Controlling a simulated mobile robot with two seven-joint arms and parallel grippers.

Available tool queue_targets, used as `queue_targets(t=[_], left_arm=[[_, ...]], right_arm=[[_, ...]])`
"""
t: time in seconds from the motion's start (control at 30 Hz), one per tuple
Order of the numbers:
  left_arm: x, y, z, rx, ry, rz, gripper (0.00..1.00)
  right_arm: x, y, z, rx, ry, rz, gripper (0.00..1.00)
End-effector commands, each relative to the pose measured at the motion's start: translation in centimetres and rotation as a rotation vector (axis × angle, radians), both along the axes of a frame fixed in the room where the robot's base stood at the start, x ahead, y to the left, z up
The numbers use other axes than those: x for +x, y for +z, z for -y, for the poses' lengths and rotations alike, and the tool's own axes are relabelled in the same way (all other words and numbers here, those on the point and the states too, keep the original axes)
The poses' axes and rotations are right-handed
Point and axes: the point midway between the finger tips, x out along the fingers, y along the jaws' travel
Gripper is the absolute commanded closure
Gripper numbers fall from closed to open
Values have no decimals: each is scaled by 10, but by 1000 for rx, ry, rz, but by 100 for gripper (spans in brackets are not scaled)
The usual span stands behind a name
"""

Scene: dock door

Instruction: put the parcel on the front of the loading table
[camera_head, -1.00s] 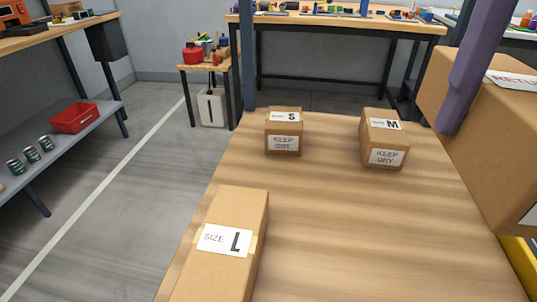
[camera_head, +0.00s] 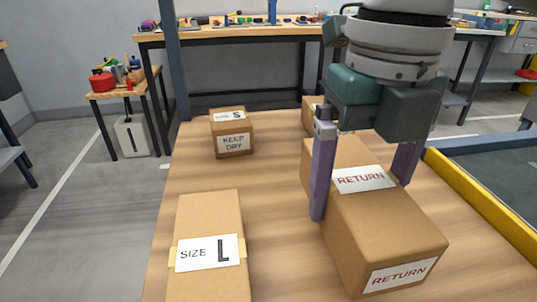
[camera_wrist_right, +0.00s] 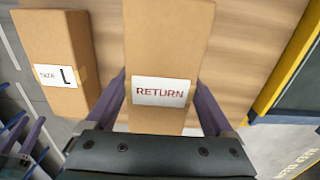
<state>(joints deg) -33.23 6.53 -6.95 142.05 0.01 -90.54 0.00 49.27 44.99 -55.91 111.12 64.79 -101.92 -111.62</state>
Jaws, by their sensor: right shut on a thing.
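The parcel is a long brown box marked RETURN (camera_head: 395,235), at the right front of the wooden loading table (camera_head: 275,230). My right gripper (camera_head: 362,195) comes down over it from above, with one purple finger on each side, shut on it. In the right wrist view the parcel (camera_wrist_right: 168,50) lies between the fingers (camera_wrist_right: 163,95). I cannot tell whether its underside touches the table. My left gripper is not in the head view; purple and dark parts at the lower left of the right wrist view may belong to it, its jaw state unclear.
A SIZE L box (camera_head: 208,245) stands left of the parcel, with a strip of bare tabletop between. A size S box (camera_head: 232,135) stands farther back. Another box (camera_head: 311,115) is mostly hidden behind my gripper. A yellow edge (camera_head: 480,205) runs along the right.

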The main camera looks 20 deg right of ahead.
Motion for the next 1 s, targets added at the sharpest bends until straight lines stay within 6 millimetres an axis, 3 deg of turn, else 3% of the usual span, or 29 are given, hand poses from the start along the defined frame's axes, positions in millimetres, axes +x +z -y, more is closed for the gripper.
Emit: queue_targets(t=[0.17,0.4,0.77,0.8,0.9,1.0], left_arm=[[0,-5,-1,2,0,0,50],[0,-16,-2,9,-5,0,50],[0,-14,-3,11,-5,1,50],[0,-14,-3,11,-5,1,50],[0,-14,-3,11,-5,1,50],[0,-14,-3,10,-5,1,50]], right_arm=[[0,-13,0,0,1,-1,90],[0,-48,0,0,0,-1,90],[0,-51,0,1,1,1,90],[0,-51,0,0,1,0,9],[0,-51,0,0,1,0,0],[0,-51,0,0,1,0,0]])
